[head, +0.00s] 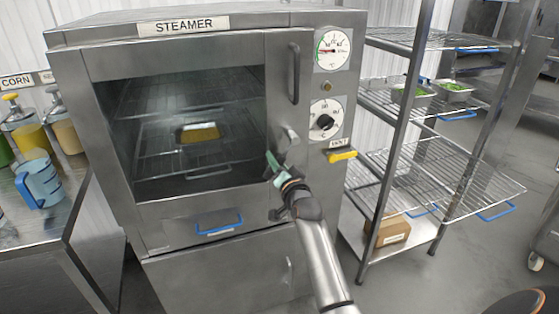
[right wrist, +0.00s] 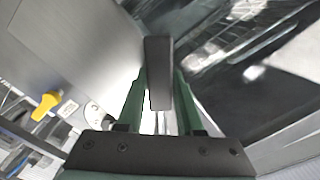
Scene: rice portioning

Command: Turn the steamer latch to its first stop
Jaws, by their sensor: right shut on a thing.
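The steamer (head: 110,63) stands in front of me, and its door with a dark window looks shut. The latch (head: 289,138) is a grey lever on the right edge of the door, below the vertical door handle (head: 294,73). My right gripper (head: 274,168) is at the latch, its green fingers on either side of it. In the right wrist view, the latch (right wrist: 158,72) shows as a dark bar between the fingers of my right gripper (right wrist: 160,95), which is shut on it. The latch's exact angle is hard to tell. My left gripper is not in view.
A yellow vent handle (head: 342,155), a dial knob (head: 325,121) and a gauge (head: 333,49) sit right of the latch. A wire rack (head: 404,110) stands further right. A counter with dispensers and a blue-handled jug (head: 40,183) is at left. A tray with yellow food (head: 199,132) shows inside.

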